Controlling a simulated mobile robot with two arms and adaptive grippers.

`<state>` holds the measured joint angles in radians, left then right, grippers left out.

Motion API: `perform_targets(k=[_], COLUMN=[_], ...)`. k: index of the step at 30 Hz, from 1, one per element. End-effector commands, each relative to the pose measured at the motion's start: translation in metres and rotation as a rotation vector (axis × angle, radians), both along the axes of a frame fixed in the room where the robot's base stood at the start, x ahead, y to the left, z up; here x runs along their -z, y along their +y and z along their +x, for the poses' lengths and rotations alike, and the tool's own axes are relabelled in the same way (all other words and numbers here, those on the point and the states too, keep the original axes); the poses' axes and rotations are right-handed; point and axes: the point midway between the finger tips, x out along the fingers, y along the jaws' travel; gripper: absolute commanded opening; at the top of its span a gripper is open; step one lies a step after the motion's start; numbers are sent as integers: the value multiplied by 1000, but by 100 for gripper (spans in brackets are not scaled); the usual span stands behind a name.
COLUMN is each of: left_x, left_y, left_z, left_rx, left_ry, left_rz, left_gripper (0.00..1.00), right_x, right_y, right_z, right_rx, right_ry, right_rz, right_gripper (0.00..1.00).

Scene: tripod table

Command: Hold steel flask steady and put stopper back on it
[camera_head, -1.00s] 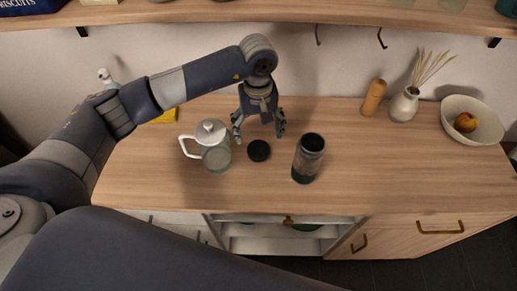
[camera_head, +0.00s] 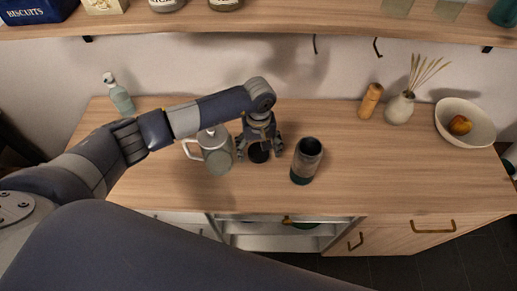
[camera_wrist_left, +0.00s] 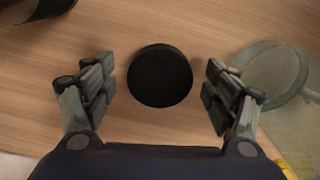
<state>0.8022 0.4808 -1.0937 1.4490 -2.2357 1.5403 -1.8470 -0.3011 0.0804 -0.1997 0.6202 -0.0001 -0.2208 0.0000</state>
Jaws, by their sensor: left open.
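The steel flask (camera_head: 307,160) stands upright and open-topped on the wooden counter, right of my left gripper. Part of it shows at the top left of the left wrist view (camera_wrist_left: 50,8). The black round stopper (camera_head: 258,153) lies on the counter between the flask and a glass pot. In the left wrist view the stopper (camera_wrist_left: 160,76) sits between the spread fingers. My left gripper (camera_head: 259,152) is open and points down over the stopper, with a gap on both sides. My right gripper is in neither view.
A glass pot with a white handle (camera_head: 217,155) stands close on the left of my left gripper. A bottle (camera_head: 119,94), a wooden mill (camera_head: 370,101), a vase (camera_head: 400,107) and a fruit bowl (camera_head: 465,122) stand farther back. The counter right of the flask is clear.

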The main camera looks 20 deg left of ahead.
Motion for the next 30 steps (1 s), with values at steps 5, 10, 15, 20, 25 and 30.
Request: perform_targets(k=[5,10,15,20,25,30], left_x=[9,9,9,8,8,5], left_y=[0,0,0,0,0,0], left_z=[0,0,0,0,0,1], left_rx=[1,1,1,1,0,1], left_ry=[0,-1,-1,-1,-1,-2], left_rz=[1,0,0,0,0,0], left_gripper=[79,79,63,33,33,32], right_x=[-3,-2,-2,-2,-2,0], right_y=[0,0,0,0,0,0], right_z=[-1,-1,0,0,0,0], right_rx=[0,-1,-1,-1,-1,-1], right_ry=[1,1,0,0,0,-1], right_rz=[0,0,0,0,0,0], right_gripper=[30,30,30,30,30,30])
